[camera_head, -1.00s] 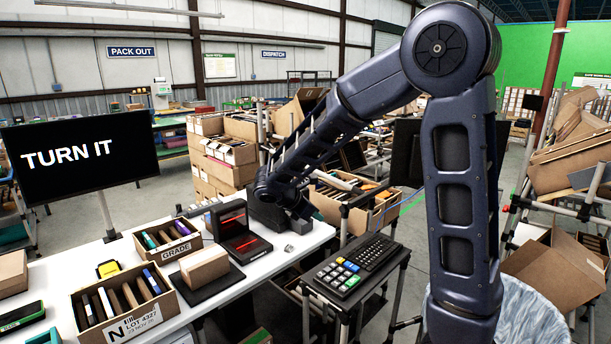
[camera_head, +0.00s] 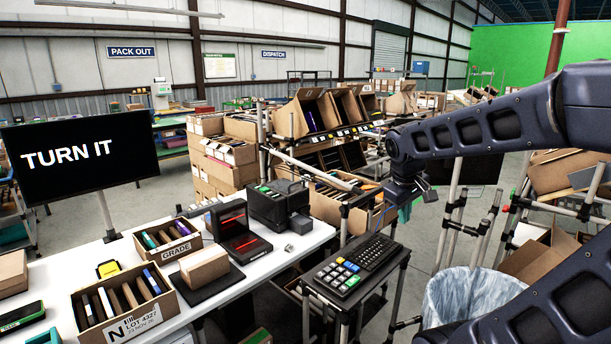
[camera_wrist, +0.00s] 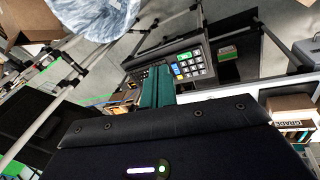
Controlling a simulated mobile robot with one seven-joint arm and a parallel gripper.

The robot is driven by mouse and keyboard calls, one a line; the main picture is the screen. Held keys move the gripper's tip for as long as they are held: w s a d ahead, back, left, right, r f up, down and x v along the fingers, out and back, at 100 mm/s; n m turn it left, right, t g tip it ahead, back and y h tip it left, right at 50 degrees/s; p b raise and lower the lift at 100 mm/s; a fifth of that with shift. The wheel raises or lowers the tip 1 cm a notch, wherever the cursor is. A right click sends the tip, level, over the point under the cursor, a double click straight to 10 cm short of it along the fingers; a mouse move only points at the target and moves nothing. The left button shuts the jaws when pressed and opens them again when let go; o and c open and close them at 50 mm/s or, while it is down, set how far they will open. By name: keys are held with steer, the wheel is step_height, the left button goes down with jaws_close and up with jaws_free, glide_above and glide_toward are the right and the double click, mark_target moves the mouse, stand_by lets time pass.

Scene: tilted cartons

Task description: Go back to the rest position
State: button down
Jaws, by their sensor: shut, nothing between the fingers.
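My gripper (camera_head: 405,212) hangs at the end of my arm in the head view, right of the keypad stand and in front of the tilted cartons rack. Its teal fingers (camera_wrist: 156,88) show in the wrist view, shut together with nothing held. The fingers point toward the keypad (camera_wrist: 188,64) in that view, apart from it. My arm stretches in from the right edge of the head view.
The white bench (camera_head: 290,258) holds a GRADE carton (camera_head: 176,252), a lot carton (camera_head: 112,318), a red-lit scanner (camera_head: 240,240) and a black printer (camera_head: 278,203). The keypad and keyboard stand (camera_head: 352,268) is near my gripper. A lined bin (camera_head: 465,297) stands at right.

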steer(key=s+d+r+m+t+y, duration=0.1)
steer(key=s+d+m+t, duration=0.1)
steer(key=s+m, duration=0.3)
steer(key=shift+s+d+r+m+y, duration=0.15)
steer(key=shift+s+d+m+y, duration=0.2)
steer(key=shift+m, duration=0.25)
steer(key=shift+a, duration=0.1)
stand_by(1.3)
